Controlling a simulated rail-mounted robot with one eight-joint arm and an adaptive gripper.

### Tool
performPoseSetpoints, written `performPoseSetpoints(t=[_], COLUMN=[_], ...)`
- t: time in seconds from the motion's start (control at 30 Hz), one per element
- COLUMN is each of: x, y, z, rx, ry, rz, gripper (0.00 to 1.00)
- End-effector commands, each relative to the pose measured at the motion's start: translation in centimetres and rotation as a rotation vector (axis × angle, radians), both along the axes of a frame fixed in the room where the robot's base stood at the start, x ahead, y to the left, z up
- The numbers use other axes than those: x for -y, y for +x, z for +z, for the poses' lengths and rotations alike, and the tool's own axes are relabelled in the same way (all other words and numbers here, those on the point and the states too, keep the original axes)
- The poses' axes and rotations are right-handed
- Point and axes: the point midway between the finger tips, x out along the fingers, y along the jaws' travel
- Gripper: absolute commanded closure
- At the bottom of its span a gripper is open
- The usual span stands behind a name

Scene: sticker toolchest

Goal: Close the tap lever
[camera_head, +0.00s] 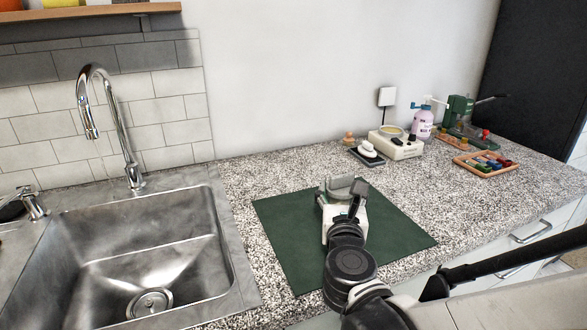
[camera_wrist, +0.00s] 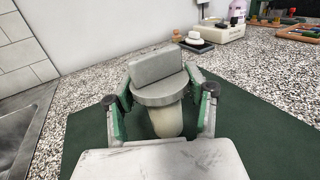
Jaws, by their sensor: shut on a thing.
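The steel sink (camera_head: 222,205) is at the left. The green mat (camera_head: 285,235) lies on the speckled counter. A white device (camera_head: 400,148), a pump bottle (camera_head: 422,124), a tray of coloured items (camera_head: 487,162) and a green tool (camera_head: 458,112) stand at the back right.

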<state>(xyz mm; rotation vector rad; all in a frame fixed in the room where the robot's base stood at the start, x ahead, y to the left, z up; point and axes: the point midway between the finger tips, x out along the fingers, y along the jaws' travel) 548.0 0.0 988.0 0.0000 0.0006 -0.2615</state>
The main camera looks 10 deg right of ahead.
Motion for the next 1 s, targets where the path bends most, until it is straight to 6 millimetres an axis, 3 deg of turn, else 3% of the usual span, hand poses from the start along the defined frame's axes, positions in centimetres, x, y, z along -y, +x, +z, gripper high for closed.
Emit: performPoseSetpoints(t=[0.13, 0.17, 0.3, 0.67, 1.0], x=[0.0, 0.0, 0.0, 0.0, -1.6], y=[0.0, 0.0, 0.0, 0.0, -5.6], z=[-0.4, -0.4, -0.3, 0.1, 0.2], rx=[0.0, 0.0, 0.0, 0.0, 0.0], ry=[0.0, 0.0, 0.0, 0.0, 0.0], rz=[0.0, 0.0, 0.0, 0.0, 0.005], gripper=[0.79, 0.5, 0.32, 0.32, 0.32])
